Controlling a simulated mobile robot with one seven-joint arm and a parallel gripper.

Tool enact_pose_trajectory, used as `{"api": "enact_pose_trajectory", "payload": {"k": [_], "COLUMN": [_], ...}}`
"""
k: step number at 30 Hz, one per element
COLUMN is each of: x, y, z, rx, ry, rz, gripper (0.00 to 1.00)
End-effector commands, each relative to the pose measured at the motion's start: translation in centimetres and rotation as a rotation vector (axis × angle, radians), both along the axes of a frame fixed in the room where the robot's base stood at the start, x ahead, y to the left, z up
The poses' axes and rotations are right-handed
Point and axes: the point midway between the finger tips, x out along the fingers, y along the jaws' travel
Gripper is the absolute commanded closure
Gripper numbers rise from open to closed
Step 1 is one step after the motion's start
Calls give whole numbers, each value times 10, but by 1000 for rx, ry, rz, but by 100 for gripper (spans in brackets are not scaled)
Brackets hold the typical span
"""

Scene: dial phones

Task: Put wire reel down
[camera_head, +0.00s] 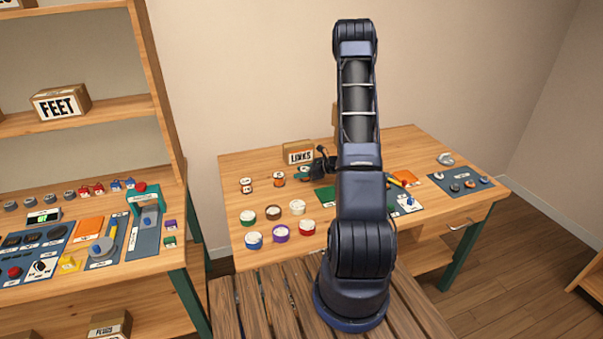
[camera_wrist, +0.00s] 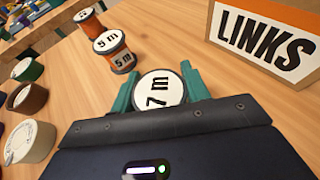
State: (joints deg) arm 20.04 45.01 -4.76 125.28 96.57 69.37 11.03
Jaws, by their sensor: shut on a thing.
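In the wrist view my gripper (camera_wrist: 160,92) has its two teal fingers shut on a wire reel (camera_wrist: 158,90) with a white top marked "7 m". The reel's lower part is hidden by the gripper, so I cannot tell whether it touches the table. Two reels with orange bodies marked "5 m" stand on the table ahead: the nearer one (camera_wrist: 112,46) and the farther one (camera_wrist: 89,22). In the head view my gripper (camera_head: 305,172) is over the table in front of the LINKS box, to the right of the 5 m reels (camera_head: 246,186).
The LINKS box (camera_wrist: 266,38) stands close on the right in the wrist view. Several round tubs lie to the left, including a white one (camera_wrist: 30,133). The wooden table (camera_head: 236,170) has bare room around the 5 m reels. Mats and parts lie farther right.

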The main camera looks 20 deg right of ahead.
Motion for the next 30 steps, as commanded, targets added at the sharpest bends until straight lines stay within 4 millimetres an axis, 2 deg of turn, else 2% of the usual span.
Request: {"api": "enact_pose_trajectory", "payload": {"k": [10,11,14,25,30], "x": [0,0,0,0,-10], "y": [0,0,0,0,-17], "z": [-2,-3,-2,1,8], "rx": [0,0,0,-1,-2], "ry": [-1,-2,-2,-2,-2], "rz": [0,1,1,1,-2], "gripper": [79,52,32,32,32]}}
